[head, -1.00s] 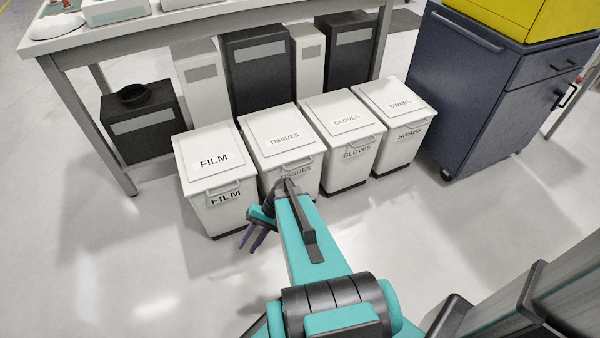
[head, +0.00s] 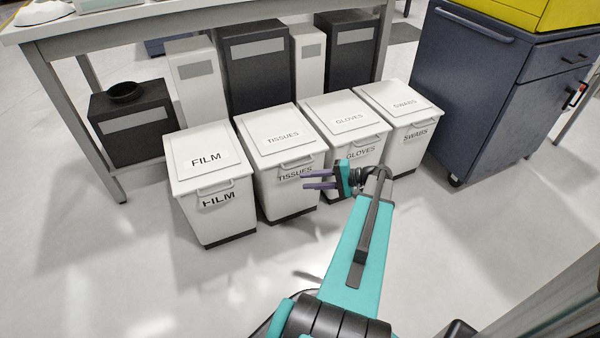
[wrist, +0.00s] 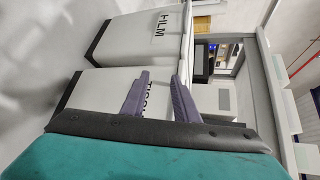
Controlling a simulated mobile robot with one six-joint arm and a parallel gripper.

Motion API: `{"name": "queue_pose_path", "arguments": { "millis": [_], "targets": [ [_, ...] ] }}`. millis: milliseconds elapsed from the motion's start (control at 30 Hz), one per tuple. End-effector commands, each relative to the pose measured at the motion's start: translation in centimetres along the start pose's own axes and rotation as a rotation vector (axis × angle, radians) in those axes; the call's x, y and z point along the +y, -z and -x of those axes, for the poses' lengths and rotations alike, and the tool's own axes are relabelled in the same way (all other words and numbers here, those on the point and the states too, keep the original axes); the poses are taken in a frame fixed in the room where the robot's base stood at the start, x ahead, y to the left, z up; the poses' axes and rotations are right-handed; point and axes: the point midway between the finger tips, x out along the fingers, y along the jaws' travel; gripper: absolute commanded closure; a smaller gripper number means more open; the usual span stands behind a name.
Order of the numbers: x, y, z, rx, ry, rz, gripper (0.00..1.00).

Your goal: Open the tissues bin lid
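The tissues bin (head: 287,196) is a white bin with a flat lid (head: 279,134) lying shut and a handle (head: 297,163) at the lid's front edge. It stands between the film and gloves bins. My gripper (head: 304,180) is in front of it toward its right side, fingers pointing left, near the front label and below the handle. The fingers are apart with nothing between them. In the wrist view the two purple fingers (wrist: 158,98) stand apart before the tissues bin's front (wrist: 100,92), partly covering its label.
The film bin (head: 212,215) stands left, the gloves bin (head: 352,153) and swabs bin (head: 410,145) right. A table (head: 150,12) with dark and white boxes under it is behind. A blue cabinet (head: 490,110) stands right. The floor in front is clear.

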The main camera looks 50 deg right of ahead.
Motion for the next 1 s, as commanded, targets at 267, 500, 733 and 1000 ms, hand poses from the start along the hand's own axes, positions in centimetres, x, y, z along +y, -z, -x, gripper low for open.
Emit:
{"name": "queue_pose_path", "arguments": {
  "millis": [267, 500, 733, 1000],
  "targets": [
    [-0.7, 3.5, 7.3, 0.105, 0.138, 0.041, 0.72],
    [-1.2, 3.9, 8.7, 0.123, 0.164, 0.051, 0.72],
    [-1.2, 3.9, 8.6, 0.122, 0.163, 0.05, 0.72],
    [-1.3, 4.0, 7.6, 0.12, 0.162, 0.051, 0.72]
  ]
}}
